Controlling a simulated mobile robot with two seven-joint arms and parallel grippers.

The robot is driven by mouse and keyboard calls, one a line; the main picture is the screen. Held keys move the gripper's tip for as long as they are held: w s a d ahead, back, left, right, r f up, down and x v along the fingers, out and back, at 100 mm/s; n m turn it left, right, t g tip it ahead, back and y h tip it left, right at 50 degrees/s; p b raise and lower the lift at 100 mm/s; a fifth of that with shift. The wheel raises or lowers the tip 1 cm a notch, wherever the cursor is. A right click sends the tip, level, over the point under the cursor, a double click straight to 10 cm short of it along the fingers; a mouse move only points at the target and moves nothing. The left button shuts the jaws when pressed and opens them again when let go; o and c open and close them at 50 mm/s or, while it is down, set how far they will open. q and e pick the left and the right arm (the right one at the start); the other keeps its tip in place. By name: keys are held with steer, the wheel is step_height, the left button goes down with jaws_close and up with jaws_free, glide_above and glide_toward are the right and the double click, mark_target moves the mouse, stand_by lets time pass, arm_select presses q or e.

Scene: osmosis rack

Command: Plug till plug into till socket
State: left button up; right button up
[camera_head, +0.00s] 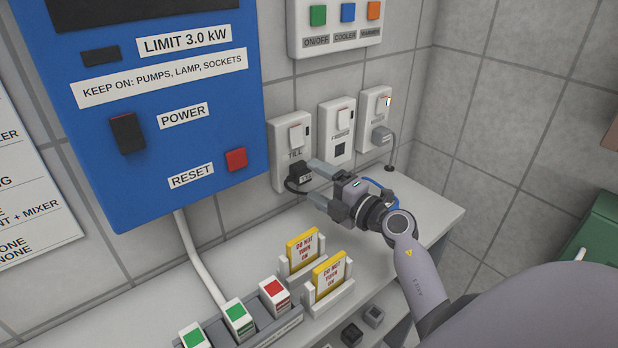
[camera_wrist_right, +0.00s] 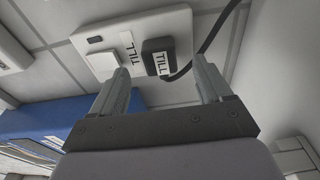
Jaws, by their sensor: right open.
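The till socket (camera_head: 290,138) is a white wall plate with a rocker switch and a TILL label. It also shows in the right wrist view (camera_wrist_right: 103,38). The black till plug (camera_head: 300,172), with its own TILL label, sits against the lower part of that plate, its black cord hanging down. In the right wrist view the plug (camera_wrist_right: 158,52) covers the socket holes; I cannot tell whether it is fully seated. My right gripper (camera_head: 318,183) is open and empty. Its fingertips (camera_wrist_right: 163,72) point at the plate, apart, with the plug ahead between them. My left gripper is out of view.
A blue power box (camera_head: 160,120) hangs left. Yellow DO NOT TURN ON tags (camera_head: 303,250) (camera_head: 329,274) stand on the shelf (camera_head: 425,208) below.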

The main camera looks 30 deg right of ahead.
steer(key=shift+v, duration=1.7)
